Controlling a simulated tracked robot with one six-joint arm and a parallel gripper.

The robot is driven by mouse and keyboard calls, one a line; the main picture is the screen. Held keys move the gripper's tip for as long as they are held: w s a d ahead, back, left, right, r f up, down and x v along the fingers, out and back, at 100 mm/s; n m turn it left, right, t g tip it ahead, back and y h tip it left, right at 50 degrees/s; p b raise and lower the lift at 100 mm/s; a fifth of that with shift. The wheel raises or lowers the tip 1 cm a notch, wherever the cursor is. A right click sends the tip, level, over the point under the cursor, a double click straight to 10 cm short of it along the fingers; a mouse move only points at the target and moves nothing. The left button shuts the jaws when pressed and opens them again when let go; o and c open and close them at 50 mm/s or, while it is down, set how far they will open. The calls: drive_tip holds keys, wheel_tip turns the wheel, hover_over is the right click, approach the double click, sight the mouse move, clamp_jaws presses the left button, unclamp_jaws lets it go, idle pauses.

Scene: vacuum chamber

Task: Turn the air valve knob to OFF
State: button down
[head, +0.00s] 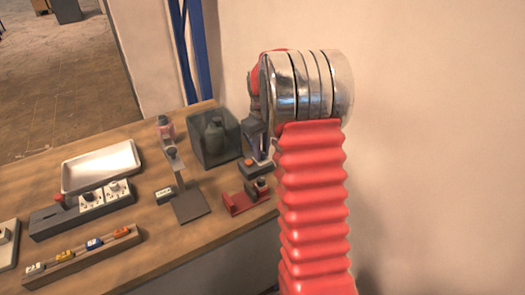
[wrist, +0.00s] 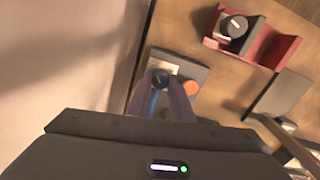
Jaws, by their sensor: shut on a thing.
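A small dark panel (wrist: 187,70) with a pale plate and an orange round button (wrist: 191,88) stands near the wall. A knob (wrist: 160,78), which seems to be the air valve knob, shows at the fingertips in the wrist view. My gripper (wrist: 163,102) points down at the panel and is shut on this knob. The fingers hide much of it, and I cannot read its setting or any OFF mark. In the head view my gripper (head: 258,140) is at the table's right end; the orange button (head: 248,161) shows beside it, and the knob is hidden.
A red bracket with a dark dial (wrist: 235,27) sits close by. The clear chamber (head: 215,140) stands left of my gripper in the head view. A white tray (head: 101,165), a control box with dials (head: 83,207) and a wooden rack (head: 84,250) lie farther left. The wall is close on the right.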

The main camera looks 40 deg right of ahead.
drive_tip(key=shift+n, duration=0.5)
drive_tip(key=c, duration=1.6)
unclamp_jaws()
wheel_tip(320, 180, up, 14)
drive_tip(key=shift+f, duration=0.1)
